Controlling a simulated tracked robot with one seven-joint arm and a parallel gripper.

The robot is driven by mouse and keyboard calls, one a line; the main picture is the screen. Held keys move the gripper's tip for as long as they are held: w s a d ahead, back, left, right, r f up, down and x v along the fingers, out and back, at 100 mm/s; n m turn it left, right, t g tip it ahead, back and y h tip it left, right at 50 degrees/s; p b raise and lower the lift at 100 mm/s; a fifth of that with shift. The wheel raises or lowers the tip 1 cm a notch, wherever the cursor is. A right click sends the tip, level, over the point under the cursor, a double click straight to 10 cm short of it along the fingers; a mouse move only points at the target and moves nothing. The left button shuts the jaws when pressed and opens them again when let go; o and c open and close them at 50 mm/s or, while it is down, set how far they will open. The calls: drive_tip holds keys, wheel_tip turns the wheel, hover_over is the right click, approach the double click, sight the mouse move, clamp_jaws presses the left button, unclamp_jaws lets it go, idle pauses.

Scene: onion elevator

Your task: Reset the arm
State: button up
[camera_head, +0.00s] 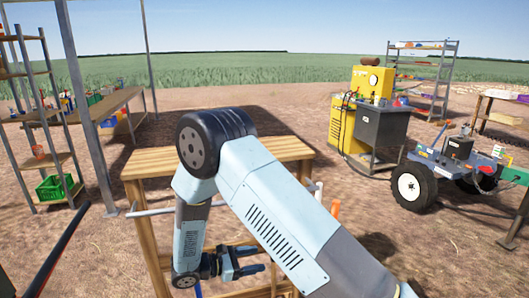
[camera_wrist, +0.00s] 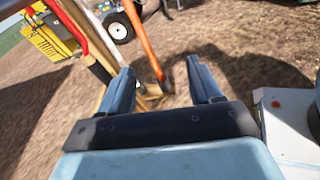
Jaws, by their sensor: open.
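My gripper (camera_head: 251,262) is at the end of my folded arm in the head view, low in front of the wooden table (camera_head: 280,146). In the wrist view my gripper (camera_wrist: 168,88) shows two blue fingers spread apart with nothing held between them. An orange handle (camera_wrist: 146,42) shows beyond and between the fingers in the wrist view, apart from them. My arm hides part of the table in the head view.
A yellow machine (camera_head: 342,124) and a wheeled cart (camera_head: 456,165) stand at the right. Shelves with a green crate (camera_head: 56,187) stand at the left, near a metal post (camera_head: 88,120). Bare dirt lies between. A red and black handle (camera_wrist: 84,38) is close to my left finger in the wrist view.

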drive_tip(key=s+d+r+m+g+y, duration=0.25)
drive_tip(key=d+r+m, duration=0.25)
drive_tip(key=d+r, duration=0.5)
drive_tip(key=s+d+r+m+g+y, duration=0.1)
drive_tip(key=d+r+m+g+y, duration=0.5)
drive_tip(key=r, duration=0.6)
drive_tip(key=s+d+r+m+t+y, duration=0.3)
drive_tip(key=s+d+r+m+t, duration=0.1)
drive_tip(key=s+r, duration=0.3)
drive_tip(key=s+d+r+m+t+y, duration=0.3)
drive_tip(key=s+d+r, duration=0.4)
drive_tip(key=s, duration=0.3)
drive_tip(key=shift+d+r+m+t, duration=0.3)
drive_tip(key=shift+m+t, duration=0.25)
drive_tip(key=shift+m, duration=0.85)
drive_tip(key=shift+s, duration=0.1)
